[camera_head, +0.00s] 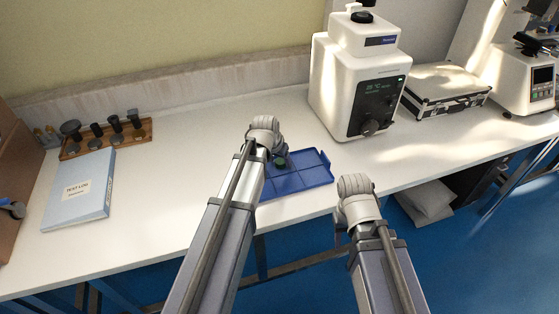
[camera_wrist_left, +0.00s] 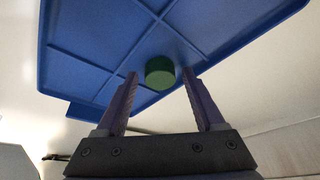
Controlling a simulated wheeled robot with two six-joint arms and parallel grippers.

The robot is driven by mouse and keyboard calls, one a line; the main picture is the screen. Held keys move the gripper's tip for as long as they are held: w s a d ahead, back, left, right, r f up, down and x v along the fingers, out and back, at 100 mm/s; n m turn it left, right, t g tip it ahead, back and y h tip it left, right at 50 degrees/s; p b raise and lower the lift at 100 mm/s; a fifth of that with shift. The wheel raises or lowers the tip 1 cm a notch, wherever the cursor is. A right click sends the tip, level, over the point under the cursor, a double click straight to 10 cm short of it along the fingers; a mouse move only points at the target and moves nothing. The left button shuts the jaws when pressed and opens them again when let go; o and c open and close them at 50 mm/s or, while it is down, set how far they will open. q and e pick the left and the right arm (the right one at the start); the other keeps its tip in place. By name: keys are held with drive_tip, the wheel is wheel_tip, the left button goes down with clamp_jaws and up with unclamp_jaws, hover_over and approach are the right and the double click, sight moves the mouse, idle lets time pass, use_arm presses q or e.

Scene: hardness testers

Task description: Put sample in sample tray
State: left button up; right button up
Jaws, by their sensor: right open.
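The sample is a small green cylinder (camera_wrist_left: 160,73). In the left wrist view it sits between the spread fingertips of my left gripper (camera_wrist_left: 158,76), with a narrow gap on each side. It appears to rest on the blue sample tray (camera_wrist_left: 85,50), near crossing divider ridges. In the head view the tray (camera_head: 312,172) lies on the bench, and the green sample (camera_head: 281,163) shows partly, beside my left wrist. My left gripper is open over the tray. My right gripper (camera_head: 341,222) is open and empty near the bench's front edge, its fingers mostly hidden by the wrist.
A white tester (camera_head: 345,85) stands behind the tray to the right. A metal case (camera_head: 445,92) and another tester (camera_head: 525,80) stand further right. A blue test log (camera_head: 78,190) and a wooden rack (camera_head: 105,138) are at left. The bench between log and tray is clear.

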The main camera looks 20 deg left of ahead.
use_arm(q)
drive_tip(key=shift+o, duration=0.3)
drive_tip(key=shift+p+v, duration=0.8)
drive_tip(key=d+p+v, duration=0.1)
drive_tip(key=p+v, duration=0.9)
drive_tip(key=v, duration=0.1)
drive_tip(key=s+d+f+g+y, duration=0.1)
drive_tip(key=s+d+g, duration=0.1)
drive_tip(key=s+d, duration=0.4)
drive_tip(key=s+d+m+g+y, duration=0.1)
drive_tip(key=s+d+g, duration=0.2)
drive_tip(key=s+d, duration=0.4)
drive_tip(key=s, duration=0.5)
drive_tip(key=shift+s+f+m, duration=0.3)
drive_tip(key=shift+f, duration=0.1)
drive_tip(key=shift+d, duration=0.1)
